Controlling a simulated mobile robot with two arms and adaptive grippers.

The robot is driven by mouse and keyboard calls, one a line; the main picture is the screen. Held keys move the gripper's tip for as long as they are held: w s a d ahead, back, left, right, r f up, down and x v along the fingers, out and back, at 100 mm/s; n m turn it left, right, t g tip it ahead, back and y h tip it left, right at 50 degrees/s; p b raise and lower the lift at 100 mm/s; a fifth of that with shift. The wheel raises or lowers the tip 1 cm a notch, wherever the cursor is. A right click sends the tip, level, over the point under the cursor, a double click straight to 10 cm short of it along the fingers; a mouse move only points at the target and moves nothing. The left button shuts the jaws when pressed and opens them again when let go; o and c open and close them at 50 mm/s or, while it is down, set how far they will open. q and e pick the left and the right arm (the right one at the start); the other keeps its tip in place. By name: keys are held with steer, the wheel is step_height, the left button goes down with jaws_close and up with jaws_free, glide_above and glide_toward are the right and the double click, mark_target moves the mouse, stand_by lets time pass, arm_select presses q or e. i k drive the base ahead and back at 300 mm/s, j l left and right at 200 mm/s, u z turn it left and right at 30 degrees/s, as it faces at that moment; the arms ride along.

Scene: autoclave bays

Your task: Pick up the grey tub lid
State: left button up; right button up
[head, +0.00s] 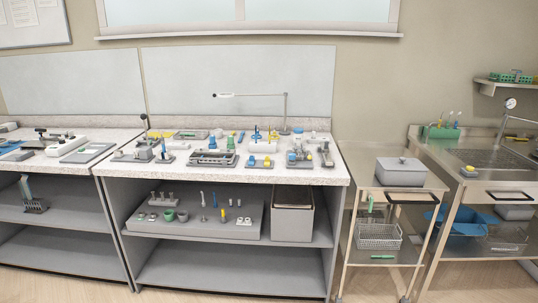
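A grey tub (400,180) stands on the top of the steel trolley, right of the middle of the head view. A flat grey lid (390,165) with a small raised knob at its centre sits on the tub and appears to close it. Neither of my grippers is in view.
The steel trolley (358,177) has free top surface left of the tub. Its lower shelf holds a wire basket (378,237). A steel sink bench (440,158) is close on the right. The speckled workbench (325,178) on the left carries many small instruments.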

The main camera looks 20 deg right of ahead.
mark_target(401, 163)
steer(key=i+z, duration=0.2)
steer(key=i, duration=0.3)
steer(key=i+j+z, duration=0.25)
steer(key=i, duration=0.2)
steer(key=i+j+z, duration=0.2)
steer(key=i, duration=0.3)
